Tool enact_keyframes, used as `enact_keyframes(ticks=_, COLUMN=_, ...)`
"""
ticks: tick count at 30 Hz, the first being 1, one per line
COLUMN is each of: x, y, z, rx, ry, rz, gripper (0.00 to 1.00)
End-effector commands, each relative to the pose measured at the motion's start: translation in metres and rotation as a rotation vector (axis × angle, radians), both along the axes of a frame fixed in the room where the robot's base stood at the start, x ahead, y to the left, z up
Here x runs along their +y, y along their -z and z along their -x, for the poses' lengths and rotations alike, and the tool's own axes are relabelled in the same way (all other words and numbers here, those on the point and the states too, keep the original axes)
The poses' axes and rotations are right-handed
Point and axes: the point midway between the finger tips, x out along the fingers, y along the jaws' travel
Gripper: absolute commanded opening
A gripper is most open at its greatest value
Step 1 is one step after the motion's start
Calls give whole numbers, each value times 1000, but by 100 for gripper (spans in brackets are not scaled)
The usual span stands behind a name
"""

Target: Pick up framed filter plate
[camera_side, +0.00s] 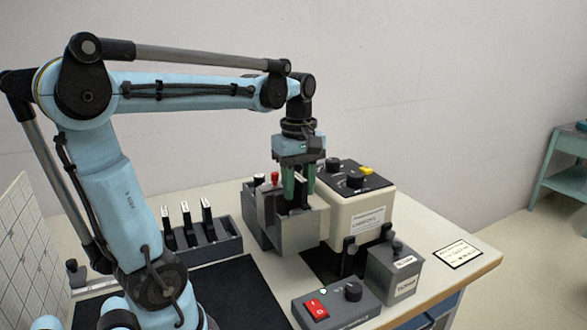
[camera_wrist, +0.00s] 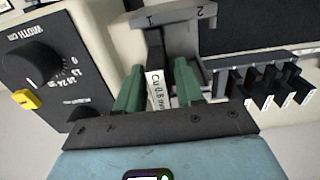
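A dark plate with a white label reading "Cu 0.8 mm" (camera_wrist: 157,90) stands between my gripper's green fingers in the wrist view; I take it for a framed filter plate. It is at the slot marked 1 of a grey two-slot holder (camera_wrist: 203,43). My gripper (camera_side: 299,191) points down over this grey holder (camera_side: 299,236) in the side view. Its fingers (camera_wrist: 158,78) are apart on either side of the plate, with narrow gaps that look free. The plate's lower part is hidden in the holder. Several similar dark plates (camera_side: 187,223) stand in a rack (camera_side: 228,243) at the left.
A cream box with knobs (camera_side: 358,212) stands close right of the holder. A grey box (camera_side: 395,272) and a control box with a red switch (camera_side: 335,308) are in front. A black mat (camera_side: 232,291) lies clear on the table.

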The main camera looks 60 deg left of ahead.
Motion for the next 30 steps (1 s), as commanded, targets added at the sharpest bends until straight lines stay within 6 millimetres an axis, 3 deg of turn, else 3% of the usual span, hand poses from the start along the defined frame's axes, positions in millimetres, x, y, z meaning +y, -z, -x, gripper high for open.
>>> enact_keyframes(ticks=1, x=0, y=0, z=0, rx=0, ry=0, rz=0, gripper=28)
enact_keyframes(ticks=7, x=0, y=0, z=0, rx=0, ry=0, rz=0, gripper=0)
enact_keyframes(ticks=22, x=0, y=-2, z=0, rx=0, ry=0, rz=0, gripper=0)
enact_keyframes(ticks=30, x=0, y=-22, z=0, rx=0, ry=0, rz=0, gripper=0)
